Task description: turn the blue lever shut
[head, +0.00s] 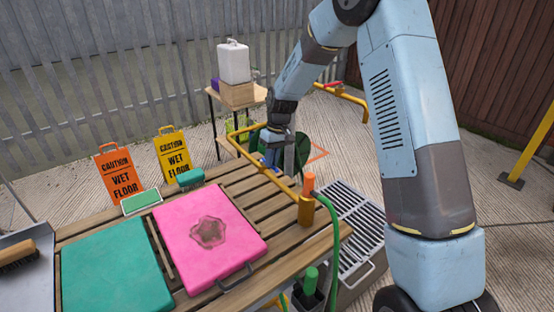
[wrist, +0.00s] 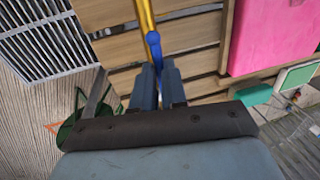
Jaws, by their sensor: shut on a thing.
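The blue lever (wrist: 153,42) sits on a yellow pipe (wrist: 146,14) above the wooden slatted table. In the wrist view its round end shows by the pipe, and its handle runs down between my fingers. My gripper (wrist: 158,76) is shut on the handle, with a finger on either side. In the head view my gripper (head: 271,158) reaches down to the yellow pipe (head: 285,187) at the table's far right side, and the lever is mostly hidden there behind my fingers and the pipe.
A pink padded board (head: 190,255) and a green one (head: 110,270) lie on the slatted table (head: 320,240). A green hose (head: 333,235) hangs from an orange-topped fitting (head: 308,183) at the right. A grey grate (head: 362,220) is beside the table. Wet-floor signs (head: 118,172) stand behind.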

